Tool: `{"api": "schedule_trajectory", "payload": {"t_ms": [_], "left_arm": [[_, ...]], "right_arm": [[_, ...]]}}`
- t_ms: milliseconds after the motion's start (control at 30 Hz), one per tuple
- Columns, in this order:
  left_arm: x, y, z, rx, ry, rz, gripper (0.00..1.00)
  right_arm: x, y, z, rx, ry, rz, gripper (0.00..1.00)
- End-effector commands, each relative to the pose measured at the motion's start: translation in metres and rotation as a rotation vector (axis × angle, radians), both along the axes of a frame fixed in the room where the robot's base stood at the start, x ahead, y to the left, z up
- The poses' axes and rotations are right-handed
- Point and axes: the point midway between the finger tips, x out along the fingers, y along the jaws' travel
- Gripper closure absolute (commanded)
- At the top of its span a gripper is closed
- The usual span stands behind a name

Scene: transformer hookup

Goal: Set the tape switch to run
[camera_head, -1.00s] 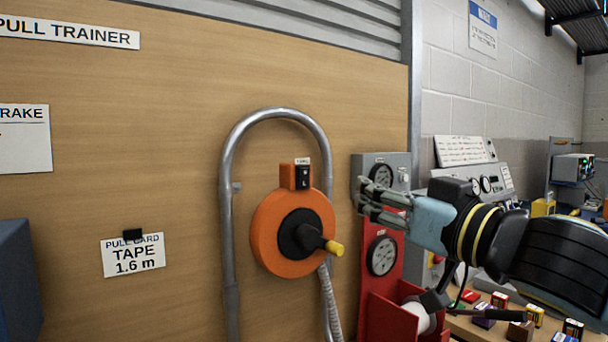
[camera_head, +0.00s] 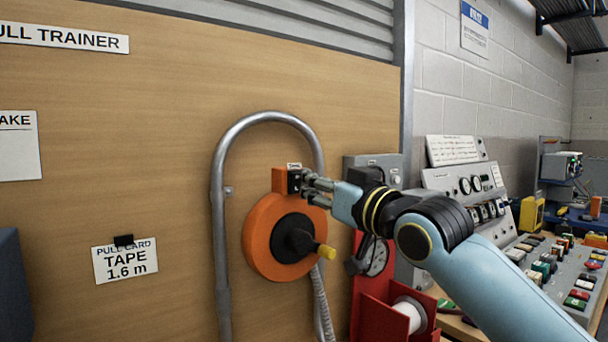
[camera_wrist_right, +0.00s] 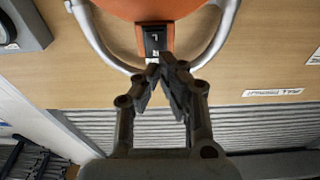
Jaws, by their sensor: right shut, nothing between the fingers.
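The tape switch (camera_head: 292,181) is a small black rocker on an orange block at the top of the round orange tape reel (camera_head: 262,245). My right gripper (camera_head: 304,185) is at the switch from the right, its fingertips at or very near the switch face and partly covering it. In the right wrist view the black switch (camera_wrist_right: 154,40) shows just beyond the fingertips of my right gripper (camera_wrist_right: 163,68), which are closed together with nothing between them. I cannot tell whether the fingers touch the rocker or which way it is set. My left gripper is out of view.
A grey metal tube hoop (camera_head: 218,220) stands around the reel on the wooden board (camera_head: 150,190). A red stand with a gauge (camera_head: 377,255) is close at the right, behind my arm. A console with buttons (camera_head: 560,275) stands further right.

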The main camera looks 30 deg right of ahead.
Motion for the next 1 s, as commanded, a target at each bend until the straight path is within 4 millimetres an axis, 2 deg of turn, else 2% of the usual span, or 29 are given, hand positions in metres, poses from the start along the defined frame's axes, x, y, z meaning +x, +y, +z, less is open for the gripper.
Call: {"api": "schedule_trajectory", "payload": {"t_ms": [100,233,667,833,1000], "left_arm": [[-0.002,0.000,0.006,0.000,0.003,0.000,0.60],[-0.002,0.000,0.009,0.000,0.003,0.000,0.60],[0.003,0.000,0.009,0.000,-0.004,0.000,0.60],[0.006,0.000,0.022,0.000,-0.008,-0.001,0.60],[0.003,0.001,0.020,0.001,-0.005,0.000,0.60]], "right_arm": [[0.017,0.002,0.004,0.002,0.001,-0.001,1.00],[0.027,0.004,0.004,-0.001,0.001,-0.001,1.00],[0.032,0.004,0.004,-0.002,0.001,0.000,1.00],[0.042,0.006,0.014,-0.003,0.000,-0.001,1.00],[0.043,0.006,0.013,-0.005,-0.006,-0.002,1.00]]}}
